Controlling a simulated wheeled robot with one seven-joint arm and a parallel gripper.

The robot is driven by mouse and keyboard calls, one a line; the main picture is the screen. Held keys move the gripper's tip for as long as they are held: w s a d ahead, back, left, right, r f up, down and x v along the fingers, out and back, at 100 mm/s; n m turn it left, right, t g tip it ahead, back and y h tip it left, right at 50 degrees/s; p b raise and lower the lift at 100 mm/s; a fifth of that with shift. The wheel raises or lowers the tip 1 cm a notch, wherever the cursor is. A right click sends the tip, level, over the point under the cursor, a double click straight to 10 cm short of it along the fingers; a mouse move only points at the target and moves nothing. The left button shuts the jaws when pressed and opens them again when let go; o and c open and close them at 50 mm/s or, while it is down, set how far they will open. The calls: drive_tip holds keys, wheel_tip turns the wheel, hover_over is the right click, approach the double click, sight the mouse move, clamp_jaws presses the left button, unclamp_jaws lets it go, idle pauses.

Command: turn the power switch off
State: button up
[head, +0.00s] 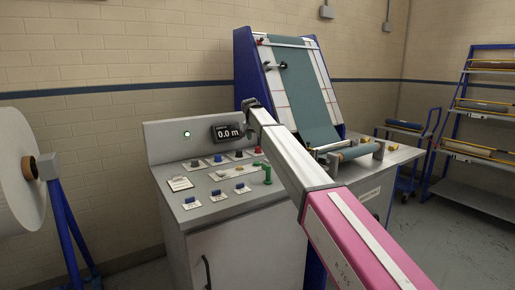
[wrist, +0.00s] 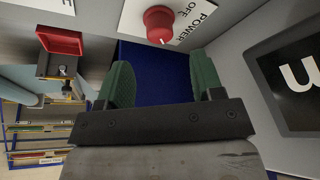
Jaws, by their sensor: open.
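The power switch is a round red knob (wrist: 158,24) on a white plate marked POWER and OFF, at the top of the wrist view. A short white mark shows on the knob, but I cannot tell which position it is set to. In the head view I cannot make the knob out; my arm crosses the panel beside the display. My gripper (wrist: 162,76) is open and empty. Its two green fingers stand apart, with the knob beyond their tips and not between them. In the head view, my gripper (head: 250,104) is at the right end of the upright panel.
The lit display (head: 228,133) reads 0.0 m; it also fills the right of the wrist view (wrist: 298,78). A red square part (wrist: 60,42) sits at the left there.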

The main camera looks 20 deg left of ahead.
sight(258, 149)
drive_tip(key=x, duration=0.7)
drive_tip(key=shift+c, duration=0.2)
drive_tip(key=c, duration=0.9)
